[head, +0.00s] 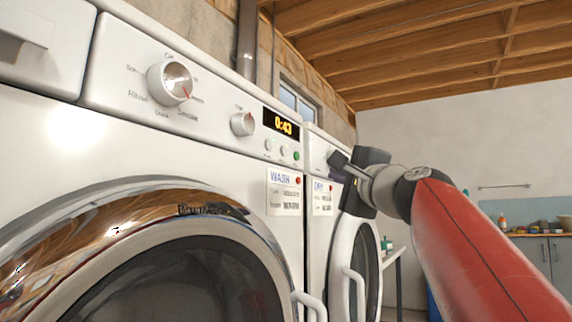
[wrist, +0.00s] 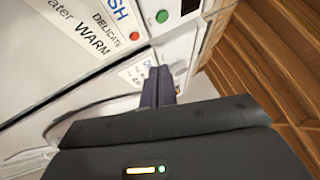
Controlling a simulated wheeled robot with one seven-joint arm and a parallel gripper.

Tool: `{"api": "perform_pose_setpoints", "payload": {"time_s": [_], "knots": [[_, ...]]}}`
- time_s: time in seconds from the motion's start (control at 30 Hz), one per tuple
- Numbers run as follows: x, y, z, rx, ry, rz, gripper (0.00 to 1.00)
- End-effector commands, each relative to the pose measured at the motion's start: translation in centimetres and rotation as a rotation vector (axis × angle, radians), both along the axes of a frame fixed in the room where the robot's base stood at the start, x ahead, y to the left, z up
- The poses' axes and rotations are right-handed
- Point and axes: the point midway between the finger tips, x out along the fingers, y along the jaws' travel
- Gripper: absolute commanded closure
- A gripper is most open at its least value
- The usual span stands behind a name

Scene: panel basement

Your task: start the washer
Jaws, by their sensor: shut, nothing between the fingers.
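The washer (head: 190,165) fills the left of the head view, its round glass door (head: 190,285) at the bottom. Its panel has a large dial (head: 170,82), a smaller knob (head: 242,124) and a lit display (head: 281,124) reading 0:43. Below the display are small pale buttons and a green button (head: 296,155); a green button also shows in the wrist view (wrist: 162,16). A WASH card (head: 284,192) with a red dot is fixed beneath. My gripper (head: 337,160) is shut and empty, right of the washer's panel, in front of the dryer; its fingers show in the wrist view (wrist: 158,84).
The dryer (head: 317,235) stands right of the washer, with a DRY card (head: 322,198) and a round door (head: 366,270). A handle (head: 310,305) sticks out at the washer door's right edge. A grey cabinet (head: 535,255) stands at the far right.

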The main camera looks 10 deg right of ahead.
Motion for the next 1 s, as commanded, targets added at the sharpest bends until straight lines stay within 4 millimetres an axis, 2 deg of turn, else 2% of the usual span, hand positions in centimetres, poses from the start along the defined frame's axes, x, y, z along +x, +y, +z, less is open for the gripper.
{"api": "perform_pose_setpoints", "payload": {"time_s": [0.1, 0.3, 0.73, 1.0], "knots": [[-0.5, -1.8, 2.7, 0.106, -0.065, 0.018, 1.0], [-1.1, -3.0, 4.5, 0.18, -0.108, 0.038, 1.0], [-0.9, -2.7, 4.6, 0.183, -0.109, 0.04, 1.0], [0.9, -0.3, 4.8, 0.183, -0.107, 0.041, 1.0]]}}
